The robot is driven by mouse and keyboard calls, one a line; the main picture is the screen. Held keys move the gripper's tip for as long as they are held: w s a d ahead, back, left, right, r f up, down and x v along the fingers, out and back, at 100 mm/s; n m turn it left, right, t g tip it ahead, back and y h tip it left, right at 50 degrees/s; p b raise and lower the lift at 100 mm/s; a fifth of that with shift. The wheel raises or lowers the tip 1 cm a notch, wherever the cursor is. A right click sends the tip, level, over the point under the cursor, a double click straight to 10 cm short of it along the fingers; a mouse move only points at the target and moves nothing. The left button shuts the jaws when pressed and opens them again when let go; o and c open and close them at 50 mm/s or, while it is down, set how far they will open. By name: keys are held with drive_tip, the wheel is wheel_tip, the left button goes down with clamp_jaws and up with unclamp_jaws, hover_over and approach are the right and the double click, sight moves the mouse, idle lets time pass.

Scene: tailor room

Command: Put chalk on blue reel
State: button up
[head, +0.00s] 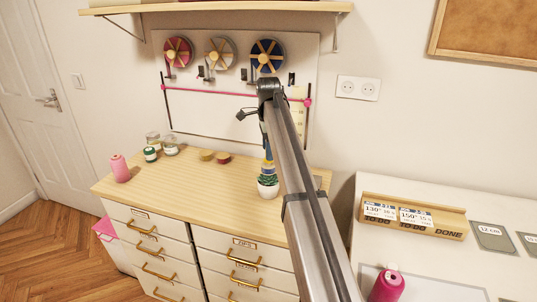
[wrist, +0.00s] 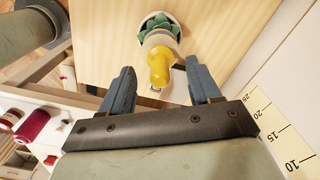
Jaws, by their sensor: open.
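The blue reel (head: 267,55), a round wheel with pale spokes, hangs at the right of the row of reels on the white wall board. My gripper (wrist: 160,68) is open in the wrist view, with one blue finger on each side of a pale item with a yellow top (wrist: 159,66). I cannot tell whether the fingers touch it, or whether it is the chalk. In the head view my arm hides most of the gripper, above the right part of the wooden counter.
A potted succulent (head: 268,187) stands on the counter (head: 190,190) just beyond the pale item. A pink spool (head: 120,168) and several jars stand at the left. A red reel (head: 177,52) and a grey reel (head: 221,53) hang left of the blue one. A ruler (wrist: 275,125) is close at right.

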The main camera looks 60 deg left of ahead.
wheel_tip(320, 180, up, 10)
drive_tip(key=shift+f, duration=0.25)
